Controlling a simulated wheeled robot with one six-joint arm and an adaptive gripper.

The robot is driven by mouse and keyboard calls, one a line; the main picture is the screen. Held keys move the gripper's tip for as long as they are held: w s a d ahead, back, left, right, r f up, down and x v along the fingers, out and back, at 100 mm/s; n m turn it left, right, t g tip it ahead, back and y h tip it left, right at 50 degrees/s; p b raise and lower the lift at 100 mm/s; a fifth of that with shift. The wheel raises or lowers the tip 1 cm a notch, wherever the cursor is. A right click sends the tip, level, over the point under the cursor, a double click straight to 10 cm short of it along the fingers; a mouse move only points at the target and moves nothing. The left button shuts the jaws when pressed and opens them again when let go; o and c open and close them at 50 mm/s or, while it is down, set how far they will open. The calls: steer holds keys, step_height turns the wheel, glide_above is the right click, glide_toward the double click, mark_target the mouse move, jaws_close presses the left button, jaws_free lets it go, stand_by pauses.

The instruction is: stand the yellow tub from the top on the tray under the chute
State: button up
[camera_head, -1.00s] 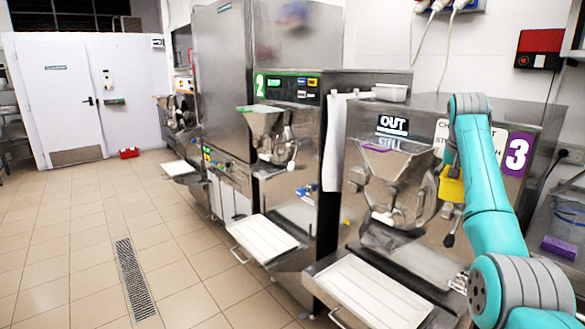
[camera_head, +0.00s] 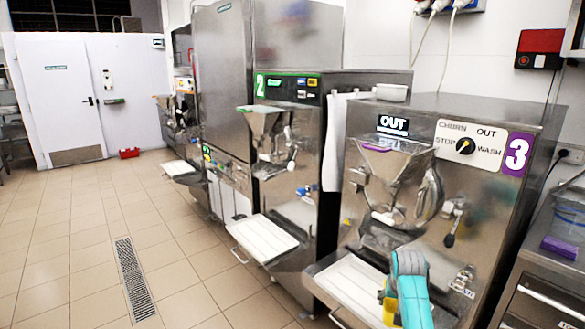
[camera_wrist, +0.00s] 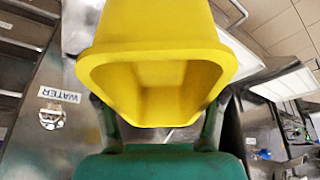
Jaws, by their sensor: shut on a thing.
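The yellow tub (camera_head: 389,313) shows partly in the head view, at the right end of the white tray (camera_head: 345,285) on machine 3. My arm hides part of the tub. In the wrist view the tub (camera_wrist: 155,35) fills the upper middle, its open mouth facing the camera and looking empty. My gripper (camera_wrist: 160,125) is shut on the tub, with a dark finger on each side of it. I cannot tell whether the tub touches the tray. The steel outlet (camera_head: 385,217) of machine 3 is above and behind the tray.
Machine 3 has a steel hopper (camera_head: 395,160), a handle (camera_head: 450,239) and a dial panel (camera_head: 463,145) above my arm. Machine 2's tray (camera_head: 263,238) is to the left. A steel counter (camera_head: 545,300) stands at the right.

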steer(key=shift+n+y, duration=0.4)
steer(key=shift+n, duration=0.4)
steer(key=s+a+f, duration=0.2)
steer(key=s+f, duration=0.2)
steer(key=s+a+f, duration=0.2)
steer(key=s+f, duration=0.2)
steer(key=f, duration=0.1)
steer(key=s+a+f, duration=0.3)
steer(key=s+f, duration=0.1)
steer(key=shift+f, duration=0.4)
steer(key=shift+n+y, duration=0.3)
steer(key=shift+n, duration=0.5)
steer(key=shift+s+a+f, duration=0.8)
steer(key=shift+s+f, duration=0.45)
steer(key=shift+s, duration=1.15)
steer(key=shift+s+a+f, duration=0.85)
steer(key=shift+s+f, duration=0.4)
steer(key=shift+s, duration=1.2)
steer(key=shift+s+a+f, duration=0.8)
steer(key=shift+s+f, duration=0.45)
steer(key=shift+s, duration=1.15)
